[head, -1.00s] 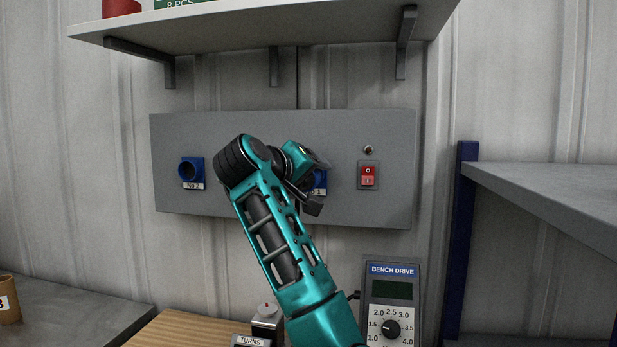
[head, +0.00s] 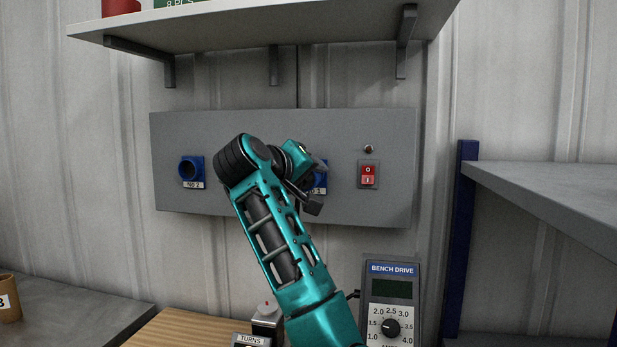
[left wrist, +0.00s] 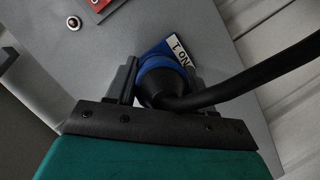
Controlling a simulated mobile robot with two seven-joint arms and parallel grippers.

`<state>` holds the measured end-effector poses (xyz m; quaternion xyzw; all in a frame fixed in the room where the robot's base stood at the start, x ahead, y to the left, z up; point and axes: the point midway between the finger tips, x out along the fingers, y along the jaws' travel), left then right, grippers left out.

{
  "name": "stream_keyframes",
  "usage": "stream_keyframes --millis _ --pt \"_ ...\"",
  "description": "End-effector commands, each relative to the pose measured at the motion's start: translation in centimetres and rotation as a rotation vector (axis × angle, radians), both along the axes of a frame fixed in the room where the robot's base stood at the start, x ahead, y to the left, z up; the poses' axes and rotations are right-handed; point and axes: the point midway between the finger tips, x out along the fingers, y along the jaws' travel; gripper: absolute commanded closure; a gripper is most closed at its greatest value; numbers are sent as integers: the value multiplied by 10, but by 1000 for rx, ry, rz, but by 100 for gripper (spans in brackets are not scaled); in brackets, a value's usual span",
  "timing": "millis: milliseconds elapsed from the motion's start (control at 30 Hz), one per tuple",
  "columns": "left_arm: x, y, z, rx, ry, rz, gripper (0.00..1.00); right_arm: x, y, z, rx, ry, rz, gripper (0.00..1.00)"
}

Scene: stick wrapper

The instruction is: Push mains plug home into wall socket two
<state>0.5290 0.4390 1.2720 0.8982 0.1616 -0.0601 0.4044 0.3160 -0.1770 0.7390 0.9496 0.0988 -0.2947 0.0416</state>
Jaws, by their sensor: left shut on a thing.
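Socket two, a blue socket labelled No 2 (head: 191,168), is on the left of the grey wall panel and its round opening looks empty. My left gripper (left wrist: 158,76) is at the other blue socket, labelled No 1 (head: 321,182), right of the panel's middle. In the left wrist view its fingers are shut on the dark mains plug (left wrist: 155,88), with a thick black cable (left wrist: 255,78) running off to the right. The plug's front is at the blue socket No 1 (left wrist: 152,50); how deep it sits is hidden. My right gripper is not in view.
The grey panel (head: 265,130) also carries a red switch (head: 368,175) right of socket No 1. A shelf (head: 260,30) overhangs above. A bench drive box (head: 391,300) stands below right, and a grey shelf (head: 560,190) juts in at right.

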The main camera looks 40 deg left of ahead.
Motion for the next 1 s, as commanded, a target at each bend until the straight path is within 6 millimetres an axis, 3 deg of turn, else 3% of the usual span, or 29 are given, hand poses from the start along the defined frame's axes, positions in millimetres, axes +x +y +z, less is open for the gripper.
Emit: stream_keyframes --millis 1000 --pt "-24 -14 0 0 0 0 84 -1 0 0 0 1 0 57"
